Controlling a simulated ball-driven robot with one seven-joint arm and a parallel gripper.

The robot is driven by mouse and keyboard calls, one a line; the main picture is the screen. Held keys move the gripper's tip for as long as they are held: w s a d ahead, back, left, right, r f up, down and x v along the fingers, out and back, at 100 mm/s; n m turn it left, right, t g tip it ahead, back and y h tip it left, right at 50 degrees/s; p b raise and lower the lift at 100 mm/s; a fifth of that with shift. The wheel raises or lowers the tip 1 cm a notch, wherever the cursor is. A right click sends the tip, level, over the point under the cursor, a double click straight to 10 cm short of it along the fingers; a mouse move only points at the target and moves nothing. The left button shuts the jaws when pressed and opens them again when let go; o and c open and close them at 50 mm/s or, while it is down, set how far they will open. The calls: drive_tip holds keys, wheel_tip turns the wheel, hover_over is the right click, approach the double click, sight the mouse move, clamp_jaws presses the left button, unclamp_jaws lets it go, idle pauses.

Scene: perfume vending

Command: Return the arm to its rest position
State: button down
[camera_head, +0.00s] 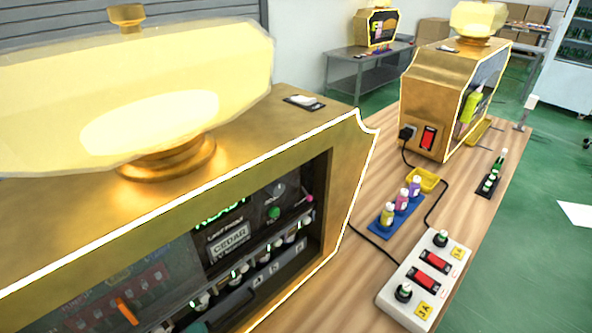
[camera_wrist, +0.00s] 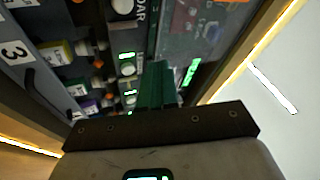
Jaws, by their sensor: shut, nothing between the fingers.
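My gripper (camera_wrist: 160,88) shows in the wrist view with its dark green fingers together and nothing between them. It points into the gold-framed vending machine (camera_head: 330,120), in front of its shelf of small bottles. In the wrist view, small bottles with yellow, green and purple labels (camera_wrist: 77,90) stand to the left of the fingers, with green-lit displays (camera_wrist: 128,70) beside them. I cannot tell whether the fingers touch anything. In the head view, most of my arm is out of sight.
The machine's gold frame (camera_wrist: 240,60) edges the opening at right in the wrist view. On the wooden table (camera_head: 355,285) are a white switch box (camera_head: 425,278), a blue tray with bottles (camera_head: 380,226) and a black cable. A second gold machine (camera_head: 420,95) stands behind.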

drive_tip(key=w+d+f+n+g+h, duration=0.1)
drive_tip(key=d+f+n+g+h, duration=0.2)
drive_tip(key=d, duration=0.4)
drive_tip(key=w+d+f+n+g, duration=0.1)
drive_tip(key=d+f+n+g, duration=0.35)
drive_tip(key=d, duration=0.35)
drive_tip(key=d+f+n+g+h, duration=0.2)
drive_tip(key=d+f+n+g, duration=0.1)
drive_tip(key=d+f, duration=0.3)
drive_tip(key=s+d+f+m+g+h, duration=0.1)
drive_tip(key=s+d+g+h, duration=0.3)
drive_tip(key=s+d, duration=0.5)
drive_tip(key=s+d+g+h, duration=0.3)
drive_tip(key=s+d, duration=0.6)
drive_tip(key=d, duration=0.6)
drive_tip(key=shift+f+m+g+h, duration=0.35)
drive_tip(key=shift+f+h, duration=0.05)
drive_tip(key=c, duration=1.9)
unclamp_jaws()
drive_tip(key=shift+w, duration=0.1)
